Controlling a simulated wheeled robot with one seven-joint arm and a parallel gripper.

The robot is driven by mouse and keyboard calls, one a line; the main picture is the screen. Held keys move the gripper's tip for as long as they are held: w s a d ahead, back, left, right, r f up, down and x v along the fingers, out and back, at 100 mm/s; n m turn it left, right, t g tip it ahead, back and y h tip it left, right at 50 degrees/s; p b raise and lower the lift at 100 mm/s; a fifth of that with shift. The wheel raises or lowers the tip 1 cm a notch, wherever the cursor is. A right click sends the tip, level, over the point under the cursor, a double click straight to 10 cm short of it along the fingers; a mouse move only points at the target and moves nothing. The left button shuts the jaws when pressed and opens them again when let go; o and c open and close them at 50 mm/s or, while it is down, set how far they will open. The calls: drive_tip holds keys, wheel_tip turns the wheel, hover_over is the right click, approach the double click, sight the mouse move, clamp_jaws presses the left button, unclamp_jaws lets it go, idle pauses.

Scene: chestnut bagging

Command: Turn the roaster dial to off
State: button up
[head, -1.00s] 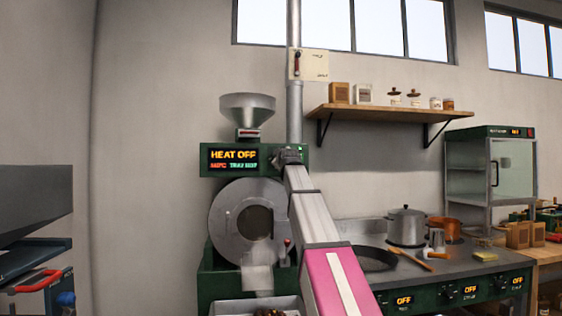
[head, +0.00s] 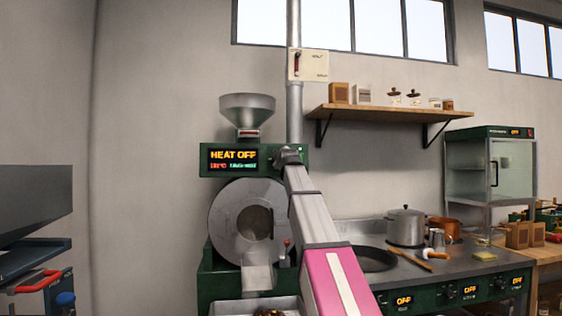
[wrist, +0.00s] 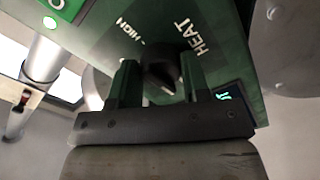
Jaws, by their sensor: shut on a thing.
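The green roaster (head: 225,285) stands left of centre in the head view, with its round drum door below a display (head: 233,159) reading HEAT OFF. The dark dial (wrist: 163,75) shows in the wrist view on the green panel, beside the lettering HEAT and HIGH. My gripper (wrist: 160,85) has its two fingers on either side of the dial and is shut on it. In the head view my gripper (head: 289,157) is at the panel's right end and covers the dial there.
A hopper (head: 247,110) sits on top of the roaster and a vertical pipe (head: 294,115) rises behind it. A tray (head: 225,308) is under the chute. A stove with a pot (head: 406,227) is at right, below a wooden shelf (head: 385,114).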

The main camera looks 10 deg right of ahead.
drive_tip(key=o, duration=0.9)
drive_tip(key=s, duration=1.1)
